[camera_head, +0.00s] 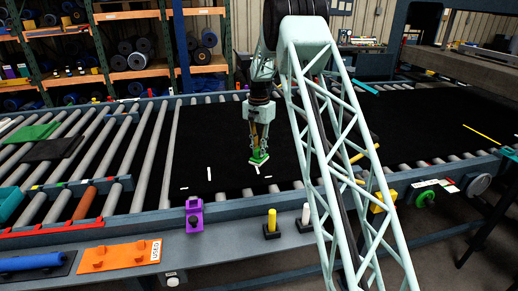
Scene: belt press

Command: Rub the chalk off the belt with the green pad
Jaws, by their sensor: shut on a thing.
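My gripper (258,146) points down over the black belt (222,130), shut on the green pad (259,161). The pad is low, at or just above the belt; I cannot tell whether it touches. White chalk marks show on the belt: an upright stroke (209,173) left of the pad, a short one (184,188) further left, and a small one (257,171) just below the pad. My lattice arm hides part of the belt to the right.
Rollers (150,150) lie left of the belt, with a green sheet (32,132) and a dark sheet on them.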

